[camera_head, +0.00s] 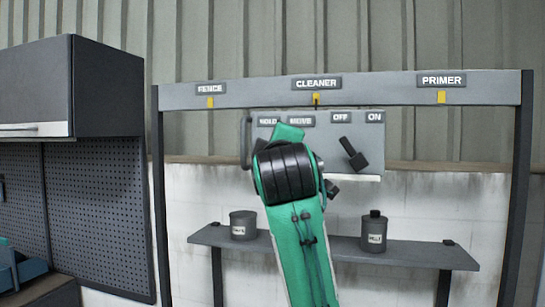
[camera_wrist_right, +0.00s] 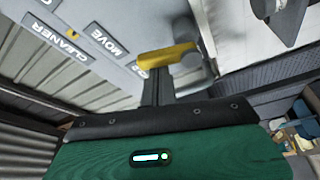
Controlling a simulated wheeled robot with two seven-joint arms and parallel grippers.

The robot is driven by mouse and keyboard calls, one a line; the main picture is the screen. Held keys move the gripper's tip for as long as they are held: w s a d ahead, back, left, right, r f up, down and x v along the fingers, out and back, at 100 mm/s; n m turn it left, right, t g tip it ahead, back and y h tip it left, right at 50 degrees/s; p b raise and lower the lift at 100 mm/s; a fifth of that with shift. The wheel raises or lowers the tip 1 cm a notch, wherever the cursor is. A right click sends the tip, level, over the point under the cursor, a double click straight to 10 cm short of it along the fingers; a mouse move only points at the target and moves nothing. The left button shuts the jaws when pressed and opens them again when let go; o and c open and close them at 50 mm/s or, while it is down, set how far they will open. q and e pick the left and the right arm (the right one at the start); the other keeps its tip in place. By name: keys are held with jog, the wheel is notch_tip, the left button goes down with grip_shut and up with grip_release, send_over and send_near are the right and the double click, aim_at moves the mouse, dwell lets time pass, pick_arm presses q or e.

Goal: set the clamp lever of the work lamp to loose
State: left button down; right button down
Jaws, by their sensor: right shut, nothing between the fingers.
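The work lamp's grey panel (camera_head: 376,126) hangs under the CLEANER sign, with hold, move, OFF and ON labels along its top. A black lever (camera_head: 353,155) tilts up and left below OFF and ON. My green right arm covers the panel's middle and hides my right gripper in the head view. In the right wrist view my right gripper (camera_wrist_right: 158,82) is shut, its dark fingers close to a yellow bar (camera_wrist_right: 167,55) with a grey rounded end. This bar may be the clamp lever; I cannot tell whether the fingers touch it. My left gripper is out of view.
A dark gate frame (camera_head: 526,150) carries FENCE, CLEANER and PRIMER signs. A grey shelf (camera_head: 455,258) below holds a left can (camera_head: 243,225) and a right can (camera_head: 374,232). A dark cabinet (camera_head: 105,85) and pegboard stand at left. Wall shows clear on the panel's right.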

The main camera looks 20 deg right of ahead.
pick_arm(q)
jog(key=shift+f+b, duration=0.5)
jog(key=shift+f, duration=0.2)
pick_arm(e)
jog(key=shift+s+d+m+t, duration=0.3)
jog(key=shift+d+m, duration=0.15)
jog(key=shift+m, duration=0.55)
